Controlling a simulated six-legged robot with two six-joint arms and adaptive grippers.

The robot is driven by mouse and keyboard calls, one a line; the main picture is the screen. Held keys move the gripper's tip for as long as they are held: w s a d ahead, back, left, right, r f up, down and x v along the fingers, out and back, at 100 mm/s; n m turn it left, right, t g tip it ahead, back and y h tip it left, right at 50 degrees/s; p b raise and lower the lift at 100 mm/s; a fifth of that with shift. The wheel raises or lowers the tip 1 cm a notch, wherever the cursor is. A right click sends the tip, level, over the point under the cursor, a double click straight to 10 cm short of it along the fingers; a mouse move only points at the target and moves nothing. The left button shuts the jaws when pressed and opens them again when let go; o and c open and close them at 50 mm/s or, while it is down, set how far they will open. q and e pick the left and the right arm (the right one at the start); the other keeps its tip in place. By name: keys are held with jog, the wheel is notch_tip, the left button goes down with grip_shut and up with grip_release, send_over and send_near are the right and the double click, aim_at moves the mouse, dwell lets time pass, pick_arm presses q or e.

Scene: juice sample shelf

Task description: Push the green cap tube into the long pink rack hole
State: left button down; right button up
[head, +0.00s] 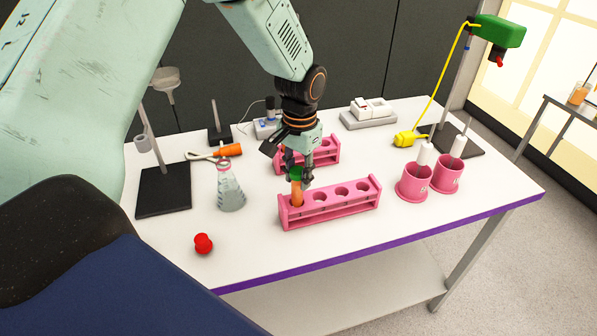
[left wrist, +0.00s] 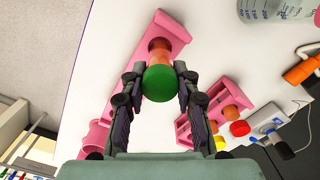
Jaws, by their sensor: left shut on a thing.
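The green cap tube (head: 297,193) holds orange liquid and stands roughly upright at the leftmost hole of the long pink rack (head: 335,207). Its lower end meets the rack top; how deep it sits is hard to tell. My left gripper (head: 298,178) is shut around its upper part, just below or at the cap. In the left wrist view the green cap (left wrist: 160,84) lies between the fingers, with the orange tube beyond it and the long rack (left wrist: 123,78) behind. The rack's other holes look empty in the head view. My right gripper is not in view.
A second pink rack (head: 327,152) stands close behind; the left wrist view shows tubes in it, with a yellow cap (left wrist: 240,128). A flask (head: 230,190) stands left, a red stopper (head: 203,243) front left, pink cups (head: 413,184) right. The table front is mostly clear.

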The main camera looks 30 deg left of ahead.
pick_arm(q)
jog(key=shift+s+d+f, duration=0.15)
jog(key=shift+s+d, duration=0.05)
jog(key=shift+f, duration=0.1)
jog(key=shift+w+a+f, duration=0.15)
jog(key=shift+a+f, duration=0.05)
jog(key=shift+f, duration=0.3)
jog(key=shift+d, duration=0.15)
dwell(0.5)
jog(key=shift+a+f, duration=0.2)
jog(key=shift+f, duration=0.1)
